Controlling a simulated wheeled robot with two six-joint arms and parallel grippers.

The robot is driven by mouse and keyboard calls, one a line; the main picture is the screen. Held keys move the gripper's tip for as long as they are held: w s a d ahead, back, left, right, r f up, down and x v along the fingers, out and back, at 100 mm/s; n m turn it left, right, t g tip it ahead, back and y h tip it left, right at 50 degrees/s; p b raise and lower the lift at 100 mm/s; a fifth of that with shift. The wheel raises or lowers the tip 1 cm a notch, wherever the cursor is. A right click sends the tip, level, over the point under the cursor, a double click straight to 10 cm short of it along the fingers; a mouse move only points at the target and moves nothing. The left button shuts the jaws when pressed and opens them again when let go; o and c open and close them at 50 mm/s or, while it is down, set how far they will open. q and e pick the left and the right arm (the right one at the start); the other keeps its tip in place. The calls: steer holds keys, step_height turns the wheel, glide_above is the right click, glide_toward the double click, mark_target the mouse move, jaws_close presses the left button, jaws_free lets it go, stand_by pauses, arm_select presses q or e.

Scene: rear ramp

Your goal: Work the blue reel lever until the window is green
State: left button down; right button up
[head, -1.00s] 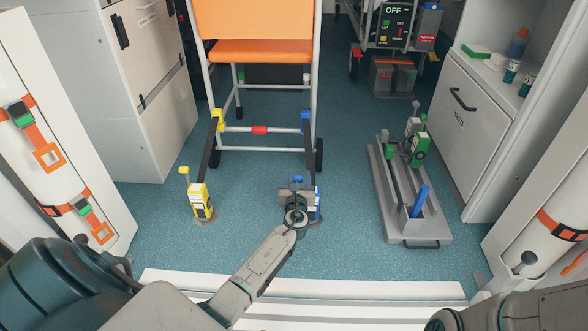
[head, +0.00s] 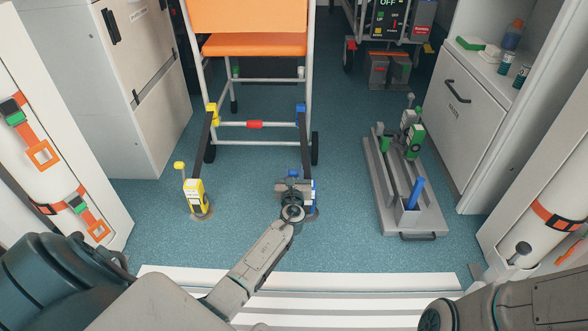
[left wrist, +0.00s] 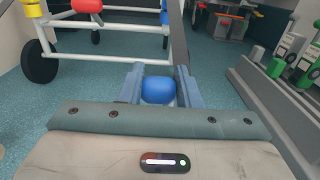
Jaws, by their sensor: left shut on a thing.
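The blue reel (head: 313,193) stands on the floor behind my left gripper, at the lower right of the chair, and is mostly hidden by it. My left gripper (head: 292,178) is shut on the blue lever's knob. In the left wrist view the round blue knob (left wrist: 158,90) sits between the two fingers. A dark strap runs up from the blue reel to a blue fitting (head: 301,110) on the chair frame. The reel's window cannot be made out. My right gripper is out of view; only part of my right arm shows at the lower right.
A yellow reel (head: 195,197) with its own lever stands to the left. The orange chair (head: 255,43) is behind both reels. A grey rack (head: 432,215) lies on the floor at right. White step edges (head: 300,283) cross the front. Blue floor is clear between reel and rack.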

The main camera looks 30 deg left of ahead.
arm_select(q)
steer(key=shift+s+d+f, duration=0.15)
steer(key=shift+s+d, duration=0.2)
steer(key=shift+s, duration=0.25)
steer(key=shift+t+y, duration=0.4)
steer(key=shift+t, duration=0.2)
steer(key=shift+s+d+f+b, duration=0.45)
steer(key=shift+s+b, duration=0.35)
steer(key=shift+b, duration=0.1)
steer(key=shift+s+d+f+b, duration=0.35)
steer(key=shift+s+d+b, duration=0.15)
steer(key=shift+s+b, duration=0.3)
steer(key=shift+s+d+f+b, duration=0.45)
steer(key=shift+s+b, duration=0.3)
steer(key=shift+b, duration=0.2)
steer(key=c, duration=1.1)
jaws_free()
steer(key=shift+r, duration=0.1)
